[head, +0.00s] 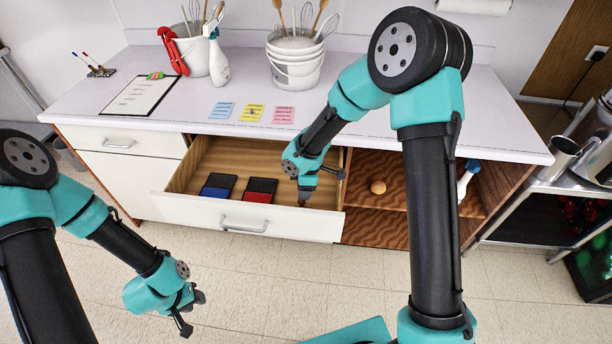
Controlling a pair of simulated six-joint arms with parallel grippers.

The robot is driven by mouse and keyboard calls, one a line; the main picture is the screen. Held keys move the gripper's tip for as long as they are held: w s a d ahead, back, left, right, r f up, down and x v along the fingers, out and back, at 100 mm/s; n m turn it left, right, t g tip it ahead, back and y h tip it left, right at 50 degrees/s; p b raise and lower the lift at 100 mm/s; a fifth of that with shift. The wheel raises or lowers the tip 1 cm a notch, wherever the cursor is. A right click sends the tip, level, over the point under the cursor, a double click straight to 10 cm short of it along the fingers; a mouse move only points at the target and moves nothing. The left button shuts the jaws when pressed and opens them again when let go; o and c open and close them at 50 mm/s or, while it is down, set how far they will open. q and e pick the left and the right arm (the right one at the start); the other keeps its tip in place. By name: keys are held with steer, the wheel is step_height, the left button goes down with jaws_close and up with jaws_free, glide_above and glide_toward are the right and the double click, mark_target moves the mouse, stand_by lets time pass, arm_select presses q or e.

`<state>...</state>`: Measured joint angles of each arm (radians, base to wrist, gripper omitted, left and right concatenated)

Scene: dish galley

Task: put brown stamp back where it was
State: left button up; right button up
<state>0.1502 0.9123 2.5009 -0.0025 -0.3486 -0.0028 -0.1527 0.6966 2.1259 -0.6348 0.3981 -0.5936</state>
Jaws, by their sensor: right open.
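The open drawer (290,227) holds a blue ink pad (215,187) and a red ink pad (259,192). My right gripper (308,194) is open and points down into the right end of the drawer, right of the red pad. A tiny brown shape (302,204) shows at its fingertips; I cannot tell whether it is the brown stamp. A round brown thing (377,187) sits on the shelf in the open cabinet to the right; it is too small to identify. My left gripper (193,312) is open and empty above the floor, in front of the drawer.
The counter (375,125) bears a clipboard (142,94), blue, yellow and pink notes (253,112), a spray bottle (218,64) and buckets of utensils (294,65). A metal cart (548,186) stands at the right. The floor before the drawer is clear.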

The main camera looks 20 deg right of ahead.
steer(key=r, duration=0.5)
steer(key=shift+s+d+r, duration=0.1)
steer(key=shift+d, duration=0.2)
arm_select(q)
steer(key=shift+c, duration=0.3)
stand_by(0.9)
